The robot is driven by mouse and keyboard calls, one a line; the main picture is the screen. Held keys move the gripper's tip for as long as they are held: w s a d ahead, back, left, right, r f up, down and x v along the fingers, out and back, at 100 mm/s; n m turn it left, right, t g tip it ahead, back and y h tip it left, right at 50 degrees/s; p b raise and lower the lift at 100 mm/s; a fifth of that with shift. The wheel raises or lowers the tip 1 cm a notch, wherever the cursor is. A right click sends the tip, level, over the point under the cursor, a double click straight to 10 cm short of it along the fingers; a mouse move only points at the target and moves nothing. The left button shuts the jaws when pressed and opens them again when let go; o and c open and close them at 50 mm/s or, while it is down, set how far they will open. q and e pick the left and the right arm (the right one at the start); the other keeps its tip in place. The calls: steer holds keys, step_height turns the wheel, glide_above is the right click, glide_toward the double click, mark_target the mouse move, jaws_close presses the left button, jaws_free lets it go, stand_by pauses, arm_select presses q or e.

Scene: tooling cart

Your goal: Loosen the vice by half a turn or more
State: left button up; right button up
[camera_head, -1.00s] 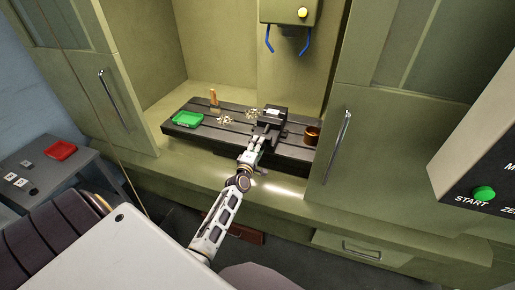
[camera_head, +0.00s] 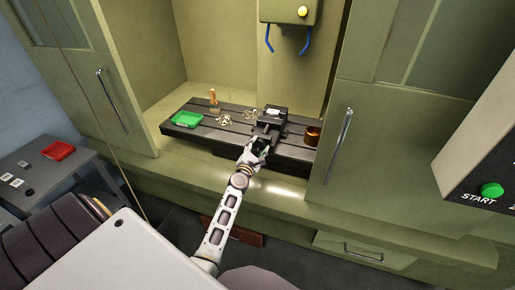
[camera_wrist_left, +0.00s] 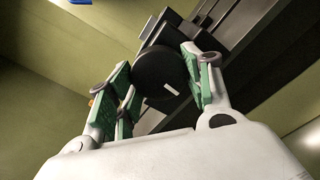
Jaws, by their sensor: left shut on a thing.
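The dark vice (camera_head: 272,120) stands on the slotted machine table, right of its middle, with a pale piece (camera_head: 273,112) at its top. Its black round knob (camera_wrist_left: 160,75) faces my left wrist camera and has a small white mark near its lower right. My left gripper (camera_head: 259,146) is at the front of the vice. My right gripper is not in view.
On the machine table (camera_head: 235,133) are a green tray (camera_head: 187,119), an upright brown-handled item (camera_head: 213,98), pale chips (camera_head: 224,119) and a copper-coloured cup (camera_head: 312,135). Blue hoses (camera_head: 269,40) hang above. Cabinet doors flank the opening. A red tray (camera_head: 59,150) sits at far left.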

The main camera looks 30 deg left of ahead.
arm_select(q)
steer(key=shift+d+f+n, duration=0.1)
steer(key=shift+f+n, duration=0.05)
steer(key=shift+n, duration=0.85)
steer(key=o, duration=1)
steer(key=shift+s, duration=0.15)
steer(key=shift+v, duration=5.85)
